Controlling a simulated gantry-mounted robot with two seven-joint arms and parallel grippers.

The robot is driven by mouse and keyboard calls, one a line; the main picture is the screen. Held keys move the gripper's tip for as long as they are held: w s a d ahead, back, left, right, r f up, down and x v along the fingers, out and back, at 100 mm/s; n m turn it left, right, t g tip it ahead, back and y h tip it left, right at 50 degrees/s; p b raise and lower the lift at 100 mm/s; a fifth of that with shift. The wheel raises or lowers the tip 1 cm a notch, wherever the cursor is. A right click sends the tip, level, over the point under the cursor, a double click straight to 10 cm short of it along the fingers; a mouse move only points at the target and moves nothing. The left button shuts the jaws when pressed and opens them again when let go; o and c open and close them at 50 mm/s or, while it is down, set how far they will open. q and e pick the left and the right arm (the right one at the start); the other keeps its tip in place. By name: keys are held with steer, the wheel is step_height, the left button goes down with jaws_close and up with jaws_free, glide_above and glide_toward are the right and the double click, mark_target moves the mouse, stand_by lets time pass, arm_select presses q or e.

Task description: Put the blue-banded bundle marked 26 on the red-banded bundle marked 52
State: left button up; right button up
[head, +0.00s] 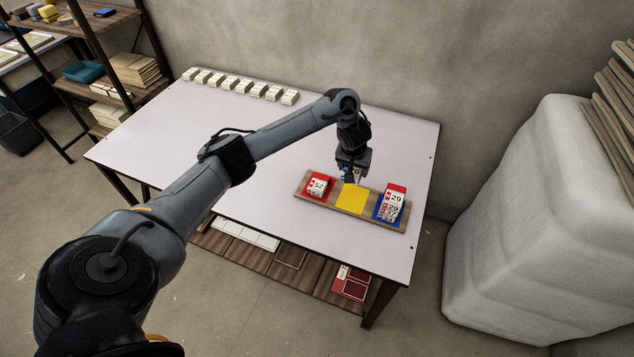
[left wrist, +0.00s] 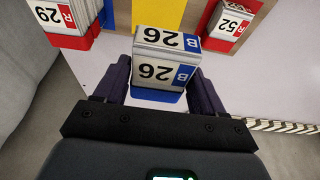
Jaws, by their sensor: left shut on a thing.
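My left gripper (head: 352,172) is shut on the blue-banded bundle marked 26, a white block with "26" on two faces (left wrist: 160,62), seen between the fingers in the left wrist view. In the head view the gripper and bundle are just behind the board, mostly hidden by the wrist; I cannot tell how high it is held. The red-banded bundle marked 52 (head: 318,186) rests on the red square at the board's left end; it also shows at the upper right of the left wrist view (left wrist: 232,22). My right gripper is not in view.
The wooden board (head: 334,207) has a bare yellow square (head: 352,199) in the middle. A red-banded bundle marked 29 (head: 395,199) stands at its right end, on the blue square. Several white bundles (head: 243,86) line the table's back edge.

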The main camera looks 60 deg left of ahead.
arm_select(q)
steer(key=b, duration=0.4)
glide_above(320, 180)
steer(key=s, duration=0.1)
steer(key=f, duration=0.6)
steer(key=shift+d+f, duration=0.25)
steer(key=shift+d, duration=0.05)
steer(key=shift+f+b, duration=0.6)
steer(key=shift+f, duration=1.4)
steer(key=shift+f, duration=0.1)
steer(key=o, duration=1)
steer(key=shift+o, duration=0.2)
